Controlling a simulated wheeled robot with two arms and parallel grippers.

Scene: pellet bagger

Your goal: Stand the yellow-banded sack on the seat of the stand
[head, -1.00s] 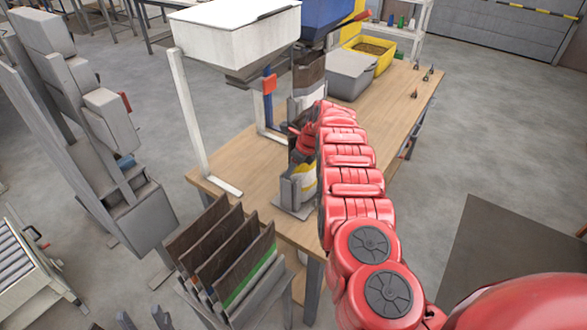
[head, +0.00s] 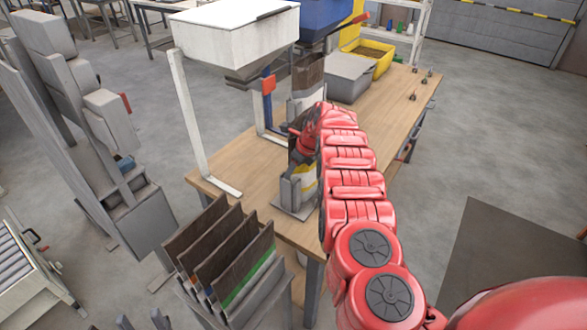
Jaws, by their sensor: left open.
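The yellow-banded sack (head: 308,184) is upright at the grey stand (head: 292,209) near the table's front edge. The stand's grey upright plate hides part of the sack's lower left side, and my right arm hides its right side. Whether its bottom rests on the seat is hidden. My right gripper (head: 302,143) is at the sack's dark upper part. Its fingers are too small and covered to show whether they grip. My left gripper (head: 142,321) shows only as two grey fingertips at the bottom edge, apart and empty, far from the sack.
A rack (head: 257,303) of several dark sacks stands in front of the table (head: 226,163). Behind the stand are a white hopper (head: 235,30), another sack (head: 309,77), a grey bin (head: 350,78) and a yellow bin (head: 382,62). The table's right side is mostly clear.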

